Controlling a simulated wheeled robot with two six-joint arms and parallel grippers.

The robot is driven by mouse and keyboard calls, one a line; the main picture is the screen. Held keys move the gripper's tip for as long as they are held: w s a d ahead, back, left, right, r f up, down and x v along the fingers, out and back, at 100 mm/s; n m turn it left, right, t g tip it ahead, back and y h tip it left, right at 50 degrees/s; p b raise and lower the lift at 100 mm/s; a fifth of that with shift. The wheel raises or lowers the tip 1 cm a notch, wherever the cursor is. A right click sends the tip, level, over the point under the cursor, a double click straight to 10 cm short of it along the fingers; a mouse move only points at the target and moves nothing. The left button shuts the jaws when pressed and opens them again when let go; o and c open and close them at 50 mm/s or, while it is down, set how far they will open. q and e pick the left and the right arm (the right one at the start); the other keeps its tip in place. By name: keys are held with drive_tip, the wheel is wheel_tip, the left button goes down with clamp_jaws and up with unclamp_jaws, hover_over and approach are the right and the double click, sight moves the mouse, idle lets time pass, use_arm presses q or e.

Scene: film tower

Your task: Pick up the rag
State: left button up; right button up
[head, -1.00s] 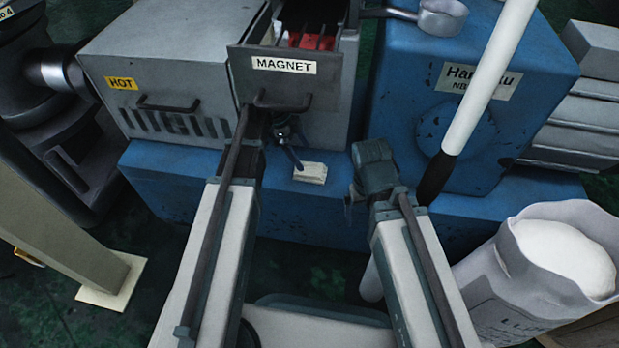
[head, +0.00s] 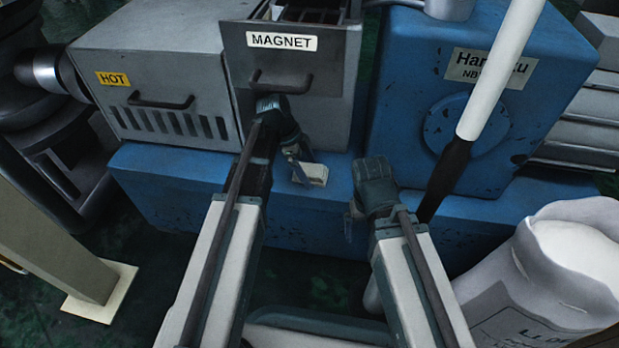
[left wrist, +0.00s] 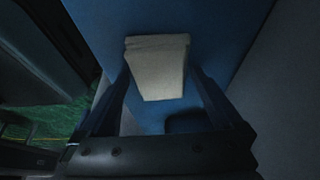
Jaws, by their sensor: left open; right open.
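The rag (head: 313,174) is a small, folded, off-white cloth on the blue ledge below the MAGNET drawer. In the left wrist view the rag (left wrist: 158,66) lies ahead, between the two fingers. My left gripper (head: 300,170) is open just beside and above the rag in the head view; its fingers (left wrist: 162,85) are spread to either side of the cloth with nothing held. Whether they touch the cloth I cannot tell. My right gripper (head: 352,222) is to the right of the rag, apart from it; its fingers show only faintly.
The grey MAGNET drawer (head: 290,62) stands pulled out above the blue ledge (head: 178,190). A HOT-labelled box (head: 150,78) is at left. A white pole (head: 502,66) stands before the blue machine (head: 414,120) at right. A white sack (head: 515,275) stands front right.

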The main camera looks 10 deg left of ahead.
drive_tip(key=shift+r, duration=0.1)
use_arm(q)
drive_tip(key=shift+f, duration=0.15)
use_arm(e)
drive_tip(key=shift+f, duration=0.2)
use_arm(q)
clamp_jaws()
idle(0.5)
use_arm(e)
drive_tip(key=shift+r, duration=0.1)
